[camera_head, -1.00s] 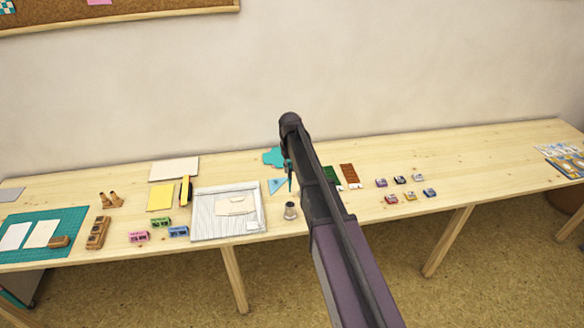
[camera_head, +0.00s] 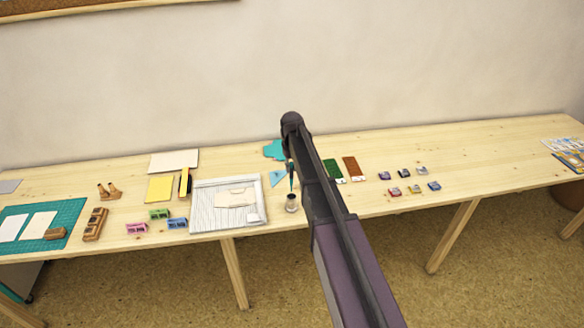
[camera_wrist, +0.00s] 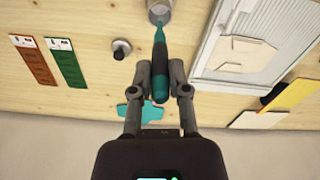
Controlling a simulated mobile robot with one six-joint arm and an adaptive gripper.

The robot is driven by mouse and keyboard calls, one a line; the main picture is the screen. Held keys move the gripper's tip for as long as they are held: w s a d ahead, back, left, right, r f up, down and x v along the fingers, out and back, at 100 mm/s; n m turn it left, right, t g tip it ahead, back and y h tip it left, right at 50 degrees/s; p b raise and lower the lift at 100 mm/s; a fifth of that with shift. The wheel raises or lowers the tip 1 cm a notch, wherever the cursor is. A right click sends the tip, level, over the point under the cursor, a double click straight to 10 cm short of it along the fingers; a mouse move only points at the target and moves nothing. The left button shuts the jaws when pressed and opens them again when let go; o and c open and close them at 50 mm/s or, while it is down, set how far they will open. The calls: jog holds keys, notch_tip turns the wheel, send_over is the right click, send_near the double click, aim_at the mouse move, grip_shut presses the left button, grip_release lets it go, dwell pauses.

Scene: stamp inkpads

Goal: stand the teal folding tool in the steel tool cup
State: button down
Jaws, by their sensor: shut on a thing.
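The teal folding tool (camera_wrist: 160,62) is a slim teal rod with a dark middle. My gripper (camera_wrist: 160,80) is shut on it in the wrist view, with a finger on each side. The head view shows the tool (camera_head: 291,180) roughly upright, its lower tip just over or at the mouth of the steel tool cup (camera_head: 291,205). The cup also shows at the top edge of the wrist view (camera_wrist: 165,5), partly cut off, with the tool's tip overlapping its rim. I cannot tell whether the tip is inside. My arm hides part of the gripper in the head view.
A paper trimmer board (camera_head: 205,221) lies left of the cup. Green (camera_head: 333,170) and brown (camera_head: 353,169) cards lie to the right, with several small inkpads (camera_head: 404,173) beyond. A dark knob-like object (camera_wrist: 121,47) stands near the cup. A teal shape (camera_head: 273,150) lies behind.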

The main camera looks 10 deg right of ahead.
aim_at(292, 183)
jog(key=shift+f+b, duration=3.1)
jog(key=shift+f, duration=0.2)
jog(key=c, duration=0.5)
grip_release()
jog(key=shift+c, duration=0.2)
jog(key=shift+r, duration=0.1)
notch_tip(292, 183, up, 11)
jog(key=p, duration=1.1)
jog(key=s+d+m, duration=0.1)
jog(key=s+m, duration=0.1)
jog(key=s, duration=2.7)
